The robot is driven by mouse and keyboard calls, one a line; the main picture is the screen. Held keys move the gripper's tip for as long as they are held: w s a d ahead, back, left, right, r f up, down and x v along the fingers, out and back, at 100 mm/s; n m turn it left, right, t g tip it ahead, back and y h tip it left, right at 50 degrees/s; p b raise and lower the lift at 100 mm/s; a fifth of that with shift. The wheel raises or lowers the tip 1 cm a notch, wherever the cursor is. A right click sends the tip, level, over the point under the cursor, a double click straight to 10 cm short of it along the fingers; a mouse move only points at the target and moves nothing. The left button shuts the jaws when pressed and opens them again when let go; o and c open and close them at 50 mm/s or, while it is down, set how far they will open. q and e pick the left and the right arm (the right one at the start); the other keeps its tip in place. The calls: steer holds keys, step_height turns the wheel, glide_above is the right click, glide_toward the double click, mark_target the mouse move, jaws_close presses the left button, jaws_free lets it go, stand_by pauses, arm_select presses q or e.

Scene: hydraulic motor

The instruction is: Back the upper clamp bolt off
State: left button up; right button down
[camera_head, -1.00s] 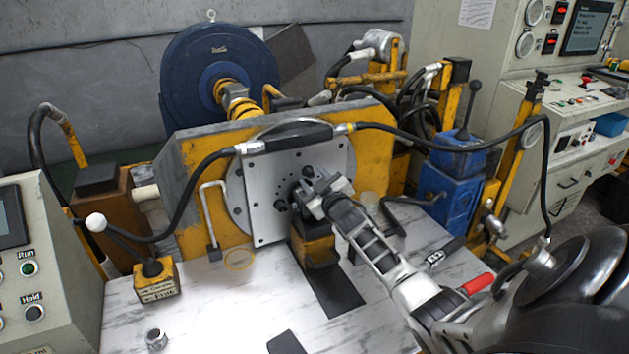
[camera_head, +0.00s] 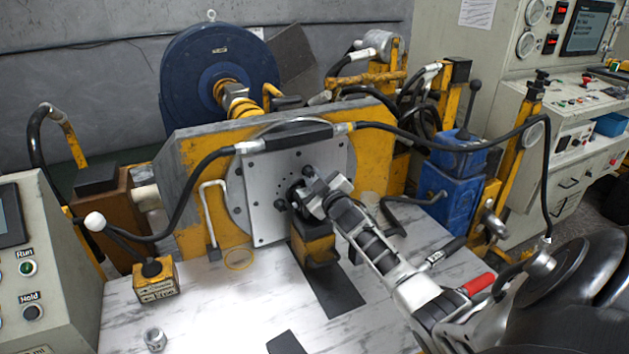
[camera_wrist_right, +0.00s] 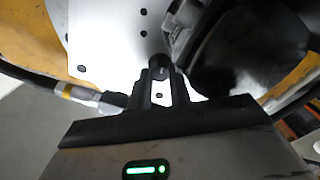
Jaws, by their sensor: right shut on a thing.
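A square grey metal plate (camera_head: 262,215) stands upright on the yellow bracket (camera_head: 190,165). Dark bolt heads show around the dark hub at its middle; one, the lower-left bolt (camera_head: 280,205), is clear of my gripper. My right gripper (camera_head: 309,185) is at the hub's upper right, in front of the plate. In the right wrist view its fingers (camera_wrist_right: 160,78) are shut on a dark round bolt head (camera_wrist_right: 161,68), which seems to be the upper clamp bolt. The gripper hides part of the hub. My left gripper is not in view.
A black hose (camera_head: 180,205) runs across the plate's top. A lever box (camera_head: 157,280) and a small metal fitting (camera_head: 154,340) stand on the white bench (camera_head: 220,320). A blue valve block (camera_head: 455,185) stands to the right. The front of the bench is mostly clear.

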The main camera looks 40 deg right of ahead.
steer(key=n+b, duration=0.2)
steer(key=n, duration=0.3)
steer(key=shift+f, duration=0.15)
steer(key=n+b, duration=0.1)
steer(key=n, duration=0.2)
steer(key=n+b, duration=0.1)
steer(key=n, duration=0.3)
steer(key=shift+n, duration=0.3)
steer(key=n+b, duration=0.1)
steer(key=n, duration=0.1)
steer(key=shift+n, duration=0.4)
steer(key=n, duration=0.3)
steer(key=shift+n, duration=0.3)
steer(key=n, duration=0.5)
steer(key=shift+r+n, duration=0.2)
steer(key=shift+n, duration=0.1)
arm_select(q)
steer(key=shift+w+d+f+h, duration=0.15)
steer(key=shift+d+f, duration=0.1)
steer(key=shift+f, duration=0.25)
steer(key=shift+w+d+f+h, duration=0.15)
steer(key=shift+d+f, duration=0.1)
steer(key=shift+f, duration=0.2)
arm_select(e)
steer(key=shift+n, duration=0.7)
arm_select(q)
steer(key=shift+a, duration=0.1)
